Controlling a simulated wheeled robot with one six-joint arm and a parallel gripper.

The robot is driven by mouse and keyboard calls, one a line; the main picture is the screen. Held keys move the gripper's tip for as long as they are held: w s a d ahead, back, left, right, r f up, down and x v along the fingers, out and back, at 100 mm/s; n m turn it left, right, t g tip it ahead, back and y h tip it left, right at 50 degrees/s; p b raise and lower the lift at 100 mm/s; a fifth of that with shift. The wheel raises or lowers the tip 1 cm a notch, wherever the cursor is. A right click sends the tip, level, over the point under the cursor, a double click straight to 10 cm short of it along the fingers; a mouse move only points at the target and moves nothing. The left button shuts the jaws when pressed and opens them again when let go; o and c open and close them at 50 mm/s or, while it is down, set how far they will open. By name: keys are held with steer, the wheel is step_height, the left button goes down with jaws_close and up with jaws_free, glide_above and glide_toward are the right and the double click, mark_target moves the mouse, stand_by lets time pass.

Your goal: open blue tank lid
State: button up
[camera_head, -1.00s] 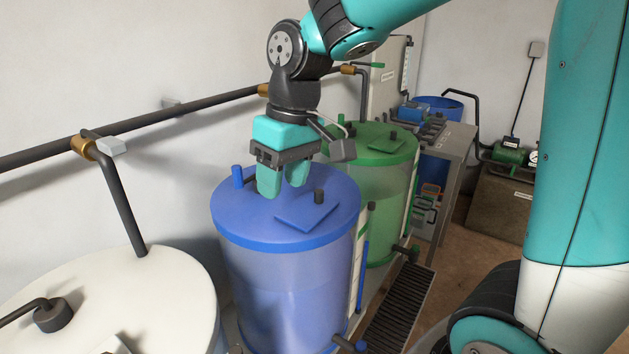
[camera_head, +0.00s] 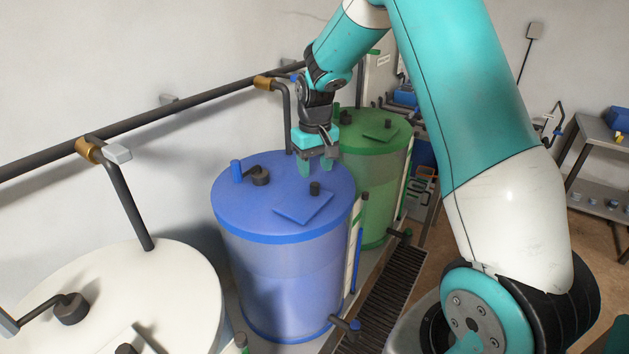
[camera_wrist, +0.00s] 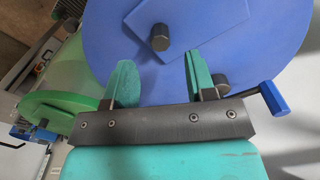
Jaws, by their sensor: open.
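The blue tank (camera_head: 285,285) stands in the middle of the head view, with its blue lid (camera_head: 245,215) on top. A square blue hatch panel (camera_head: 300,207) lies flat on the lid, with a short dark knob (camera_head: 315,188) at its edge. My gripper (camera_head: 316,168) is above the far right part of the lid, pointing down, empty, its teal fingers apart. In the wrist view the open fingers (camera_wrist: 157,80) are over the blue lid (camera_wrist: 110,30). The knob (camera_wrist: 160,36) and hatch panel (camera_wrist: 200,20) show beyond the fingertips, not between them.
A green tank (camera_head: 375,185) is close behind at the right, and a white tank (camera_head: 150,300) is at front left. A dark pipe (camera_head: 180,110) runs along the wall.

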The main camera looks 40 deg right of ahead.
mark_target(315, 184)
step_height(315, 184, down, 6)
steer(key=shift+r+p, duration=0.1)
steer(key=shift+p, duration=0.45)
jaws_close()
